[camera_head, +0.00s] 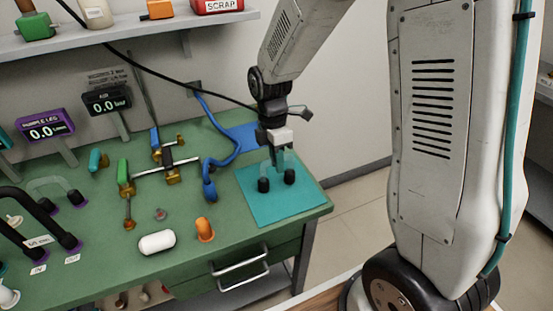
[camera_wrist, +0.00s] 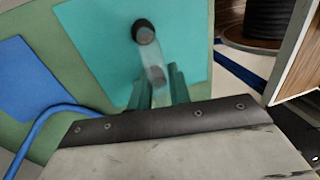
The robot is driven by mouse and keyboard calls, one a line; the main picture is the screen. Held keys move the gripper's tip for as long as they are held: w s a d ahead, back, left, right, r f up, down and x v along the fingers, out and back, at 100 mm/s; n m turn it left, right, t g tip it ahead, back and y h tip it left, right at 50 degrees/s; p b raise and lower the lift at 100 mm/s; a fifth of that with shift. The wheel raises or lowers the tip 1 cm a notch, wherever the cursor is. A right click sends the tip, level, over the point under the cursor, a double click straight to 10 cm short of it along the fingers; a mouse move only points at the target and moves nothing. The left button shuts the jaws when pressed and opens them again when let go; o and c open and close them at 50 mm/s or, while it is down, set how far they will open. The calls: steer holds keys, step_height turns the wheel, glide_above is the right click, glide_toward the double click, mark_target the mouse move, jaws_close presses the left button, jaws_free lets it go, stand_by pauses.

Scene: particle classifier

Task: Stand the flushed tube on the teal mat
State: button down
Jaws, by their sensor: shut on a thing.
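The teal mat (camera_head: 285,208) lies at the right front corner of the green bench; it also shows in the wrist view (camera_wrist: 95,45). A clear bent tube with black end caps (camera_head: 289,177) is upright over the mat, both caps pointing down. In the wrist view the clear tube (camera_wrist: 153,58) runs away from between the fingers, with one black cap in sight. My gripper (camera_head: 277,160) is shut on the tube from above; its fingers also show in the wrist view (camera_wrist: 159,88). I cannot tell whether the caps touch the mat.
A blue mat (camera_head: 244,136) and blue hose (camera_head: 228,160) lie behind and left. Another clear arch (camera_head: 50,183) is at far left. The teal mat is otherwise clear.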

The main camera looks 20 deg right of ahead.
steer(key=c, duration=1.3)
jaws_free()
steer(key=shift+f, duration=0.1)
step_height(320, 180, up, 12)
steer(key=w, duration=0.2)
steer(key=s+d+r+m+t, duration=0.1)
steer(key=s+d+r+m, duration=0.1)
steer(key=s+m, duration=0.7)
steer(key=s+d+r+m+t, duration=0.2)
steer(key=s+r+m, duration=0.3)
steer(key=s+m, duration=0.4)
steer(key=s, duration=0.6)
steer(key=shift+s+r+t, duration=0.2)
steer(key=shift+r+t, duration=0.1)
